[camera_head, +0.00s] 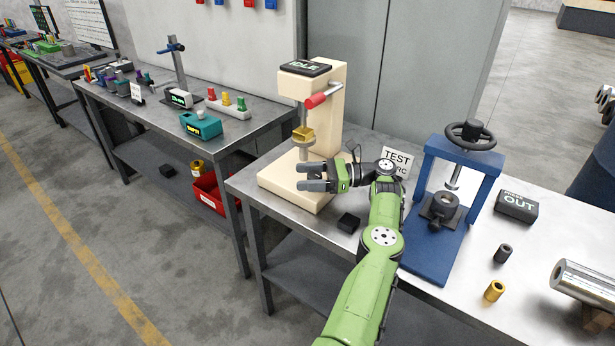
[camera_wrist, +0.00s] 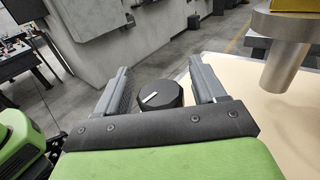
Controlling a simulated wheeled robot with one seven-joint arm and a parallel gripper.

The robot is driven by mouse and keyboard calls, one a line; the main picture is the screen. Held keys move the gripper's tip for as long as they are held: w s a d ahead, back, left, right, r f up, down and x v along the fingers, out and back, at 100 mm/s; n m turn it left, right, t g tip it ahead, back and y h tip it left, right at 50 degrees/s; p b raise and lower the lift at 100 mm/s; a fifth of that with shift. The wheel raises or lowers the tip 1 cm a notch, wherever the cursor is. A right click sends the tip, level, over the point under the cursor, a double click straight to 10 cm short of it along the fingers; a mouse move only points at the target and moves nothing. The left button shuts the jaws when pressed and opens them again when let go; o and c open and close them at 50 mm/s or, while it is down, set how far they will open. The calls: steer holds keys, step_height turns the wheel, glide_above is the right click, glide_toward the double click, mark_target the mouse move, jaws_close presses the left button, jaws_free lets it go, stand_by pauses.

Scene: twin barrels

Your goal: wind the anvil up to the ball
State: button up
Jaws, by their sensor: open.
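The cream tester (camera_head: 335,95) stands on the near bench, its top display reading IDLE. A red-ended lever (camera_head: 318,99) sticks out below its head. A brass-coloured block (camera_head: 303,134) rests on the grey round anvil (camera_head: 302,150), under a thin indenter rod (camera_head: 303,113); the ball is too small to make out. In the wrist view the anvil (camera_wrist: 282,25) and its thick post (camera_wrist: 287,66) are at upper right. My gripper (camera_head: 300,177) is open beside the tester's base. A black knob (camera_wrist: 160,94) with a white mark shows between its fingers (camera_wrist: 160,75), with gaps on both sides.
A blue press (camera_head: 432,230) with a handwheel stands right of my arm, near a TEST card (camera_head: 397,160). A small black block (camera_head: 348,222) lies near the bench's front edge. Dark and brass cylinders (camera_head: 495,290) lie further right. Another bench (camera_head: 150,105) stands left across a gap.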

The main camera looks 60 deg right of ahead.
mark_target(308, 174)
step_height(308, 174, up, 10)
steer(key=p, duration=0.3)
